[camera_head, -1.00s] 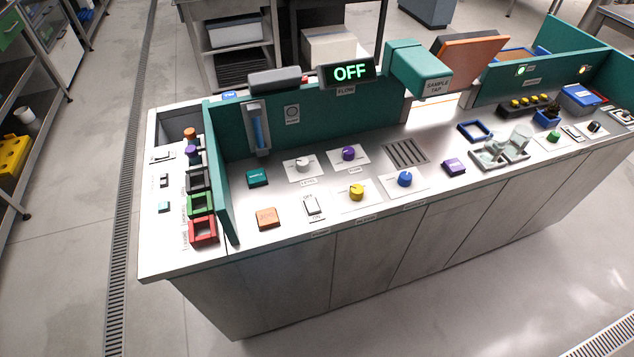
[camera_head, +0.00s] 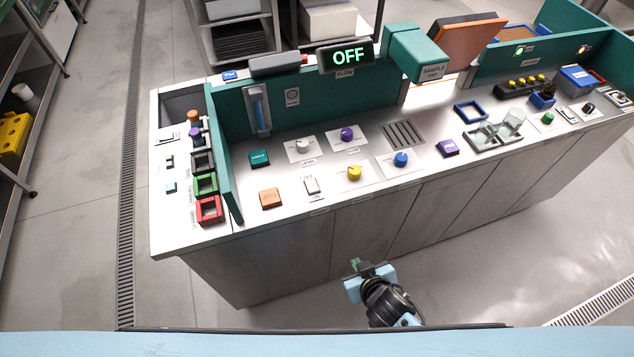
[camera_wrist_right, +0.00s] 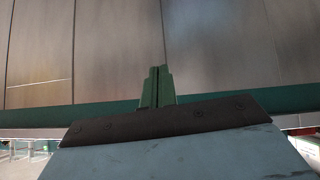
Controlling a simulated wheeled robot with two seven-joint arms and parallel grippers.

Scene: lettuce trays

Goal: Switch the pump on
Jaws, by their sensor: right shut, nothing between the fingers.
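A white rocker switch (camera_head: 311,186) sits on a plate marked OFF and ON, on the front part of the bench top. The display (camera_head: 346,56) above the green back panel reads OFF, with a FLOW label below it. My right gripper (camera_head: 356,263) is in front of the bench, below its front edge and apart from the switch. Its green fingers (camera_wrist_right: 157,86) are shut with nothing between them in the right wrist view, with grey cabinet doors beyond. My left gripper is not in view.
Near the switch are an orange button (camera_head: 271,198), a teal button (camera_head: 259,158), a yellow knob (camera_head: 354,173), a blue knob (camera_head: 401,159) and a white knob (camera_head: 303,146). A green divider (camera_head: 223,165) stands to the left. Open floor lies in front of the bench.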

